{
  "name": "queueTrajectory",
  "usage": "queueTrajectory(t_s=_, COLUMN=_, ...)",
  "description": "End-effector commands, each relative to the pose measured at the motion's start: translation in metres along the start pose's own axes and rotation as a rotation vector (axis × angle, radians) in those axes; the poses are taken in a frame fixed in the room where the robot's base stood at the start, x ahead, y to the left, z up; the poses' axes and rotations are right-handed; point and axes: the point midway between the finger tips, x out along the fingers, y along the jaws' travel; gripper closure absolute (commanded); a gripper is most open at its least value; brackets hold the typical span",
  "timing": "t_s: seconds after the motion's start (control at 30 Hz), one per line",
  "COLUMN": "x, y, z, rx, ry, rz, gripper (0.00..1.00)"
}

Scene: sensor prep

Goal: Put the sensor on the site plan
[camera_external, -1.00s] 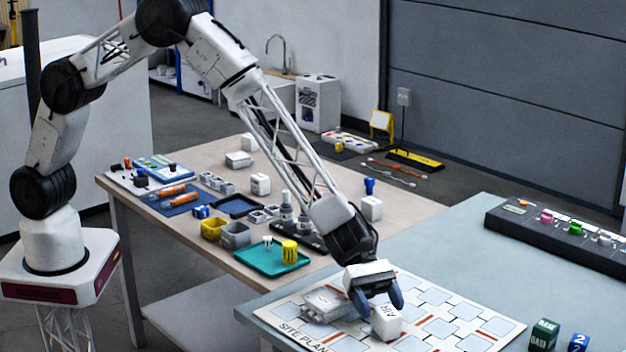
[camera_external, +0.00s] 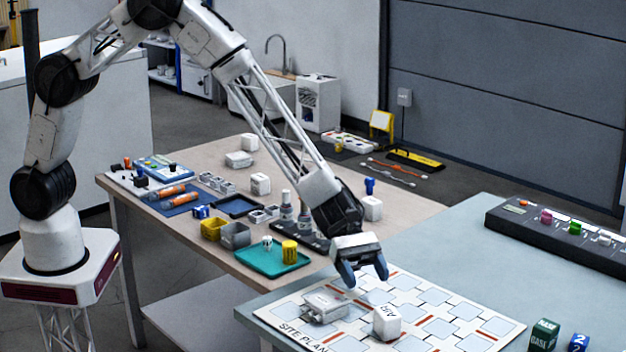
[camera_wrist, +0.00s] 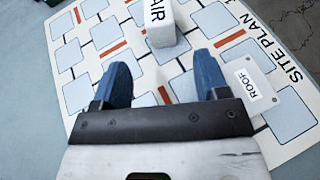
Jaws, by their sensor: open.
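The site plan (camera_external: 455,322) is a white board with pale blue squares and red bars on the blue-grey table. A white block marked AIR (camera_external: 387,323), apparently the sensor, stands on the plan; it also shows in the wrist view (camera_wrist: 163,28). A grey-white box (camera_external: 325,304) lies on the plan left of the block; in the wrist view a white label reading ROOF (camera_wrist: 252,86) shows at the right. My gripper (camera_external: 364,277) is open and empty, above the plan and apart from the block. Its blue fingers (camera_wrist: 165,85) show in the wrist view.
A teal tray (camera_external: 262,268) with a yellow and a white cylinder stands on the wooden table beyond. A black rack (camera_external: 560,235) lies at the back right. The table behind the plan is clear.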

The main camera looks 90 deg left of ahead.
Motion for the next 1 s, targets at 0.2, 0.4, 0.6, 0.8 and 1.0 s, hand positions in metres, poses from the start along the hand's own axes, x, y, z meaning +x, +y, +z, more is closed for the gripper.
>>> queueTrajectory(t_s=0.2, x=0.0, y=0.0, z=0.0, rx=0.0, ry=0.0, rz=0.0, gripper=0.32)
queueTrajectory(t_s=0.4, x=-0.001, y=-0.001, z=0.001, rx=0.004, ry=0.001, rz=-0.001, gripper=0.32)
queueTrajectory(t_s=0.6, x=-0.016, y=-0.008, z=0.014, rx=0.055, ry=0.013, rz=-0.02, gripper=0.32)
queueTrajectory(t_s=0.8, x=-0.053, y=-0.029, z=0.042, rx=0.184, ry=0.046, rz=-0.066, gripper=0.32)
queueTrajectory(t_s=1.0, x=-0.103, y=-0.06, z=0.072, rx=0.361, ry=0.096, rz=-0.13, gripper=0.32)
